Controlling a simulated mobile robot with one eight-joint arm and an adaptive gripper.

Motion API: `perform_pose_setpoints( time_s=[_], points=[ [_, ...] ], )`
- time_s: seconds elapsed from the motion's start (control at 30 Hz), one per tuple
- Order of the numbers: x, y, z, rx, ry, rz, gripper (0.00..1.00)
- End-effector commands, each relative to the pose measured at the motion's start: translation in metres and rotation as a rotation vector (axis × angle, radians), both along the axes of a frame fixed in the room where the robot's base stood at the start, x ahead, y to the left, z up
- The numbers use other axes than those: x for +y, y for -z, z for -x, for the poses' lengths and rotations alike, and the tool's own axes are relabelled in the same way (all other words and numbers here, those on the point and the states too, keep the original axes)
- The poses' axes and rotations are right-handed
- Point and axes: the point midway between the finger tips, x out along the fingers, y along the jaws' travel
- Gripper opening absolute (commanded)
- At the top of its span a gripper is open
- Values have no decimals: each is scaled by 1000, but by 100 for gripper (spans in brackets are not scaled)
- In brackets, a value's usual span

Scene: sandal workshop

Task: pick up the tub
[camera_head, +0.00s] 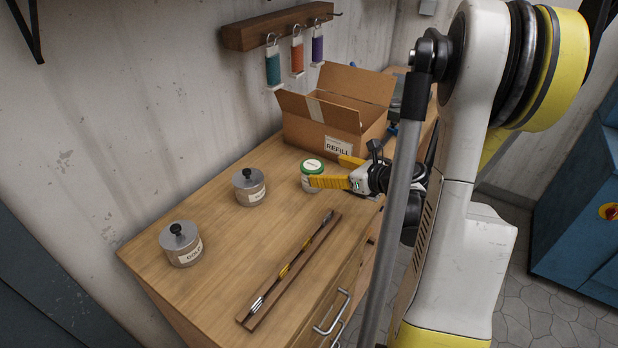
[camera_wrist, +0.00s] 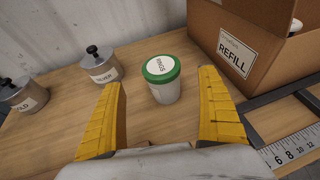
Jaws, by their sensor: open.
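The tub (camera_head: 311,174) is a small white cup with a green lid, standing upright on the wooden bench top near the cardboard box. In the wrist view the tub (camera_wrist: 163,80) stands ahead of my gripper, its lid label reading "RINGS". My gripper (camera_head: 333,172) has yellow fingers spread apart, one on the near side of the tub in the head view. In the wrist view the fingers of my gripper (camera_wrist: 163,90) appear to the left and right of the tub, with visible gaps and nothing held.
An open cardboard box (camera_head: 320,128) marked "REFILL" stands behind the tub. Two lidded metal canisters (camera_head: 249,190) (camera_head: 180,246) stand to the left. A wooden strip (camera_head: 285,275) holding a thin tool lies in front. A ruler (camera_wrist: 290,153) lies at the right. Bare bench (camera_head: 225,240) lies between.

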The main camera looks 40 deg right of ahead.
Motion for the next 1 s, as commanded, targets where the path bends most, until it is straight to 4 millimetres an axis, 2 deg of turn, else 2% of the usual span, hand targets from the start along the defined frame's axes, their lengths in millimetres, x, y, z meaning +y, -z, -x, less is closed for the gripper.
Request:
perform_pose_setpoints(
  time_s=[0.1, 0.27, 0.53, 0.77, 0.8, 0.87, 1.0],
  points=[
    [2, 6, -13, 0, -2, 1, 87],
    [3, 10, -22, 1, -3, 2, 87],
    [5, 27, -58, 1, -5, 4, 87],
    [5, 27, -63, 1, -1, 3, 87],
    [6, 26, -63, 1, -1, 3, 85],
    [6, 26, -63, 1, -1, 3, 66],
    [6, 26, -63, 0, -2, 4, 23]
  ],
)
